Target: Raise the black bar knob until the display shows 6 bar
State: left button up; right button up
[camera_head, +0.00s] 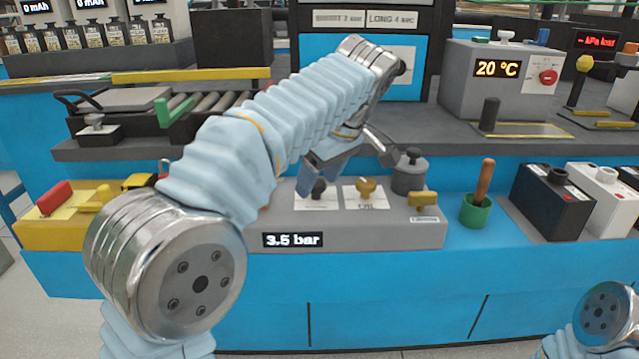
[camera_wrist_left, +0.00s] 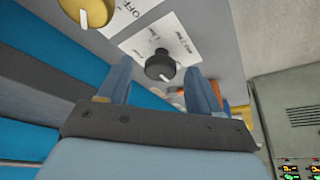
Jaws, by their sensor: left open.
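The black bar knob (camera_head: 319,187) sits on a white label on the grey panel (camera_head: 400,234), partly covered by my left gripper. The panel's display (camera_head: 292,240) reads 3.5 bar. My left gripper (camera_head: 325,182) reaches down over the knob from behind and above. In the left wrist view the black knob (camera_wrist_left: 160,67) lies between and just beyond the two blue fingertips of the open left gripper (camera_wrist_left: 160,82), with a gap visible on both sides. My right gripper is out of view.
A yellow knob (camera_head: 366,188) on an OFF label is close right of the black knob. A grey cylinder (camera_head: 409,175) and a yellow lever (camera_head: 423,199) stand farther right. A green cup (camera_head: 475,211) and battery blocks (camera_head: 552,203) are beyond. A shelf edge (camera_head: 440,150) runs behind.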

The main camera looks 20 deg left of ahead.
pick_arm(q)
jog(key=shift+a+f, duration=0.1)
jog(key=shift+f, duration=0.05)
jog(key=shift+c, duration=0.3)
jog(key=c, duration=1)
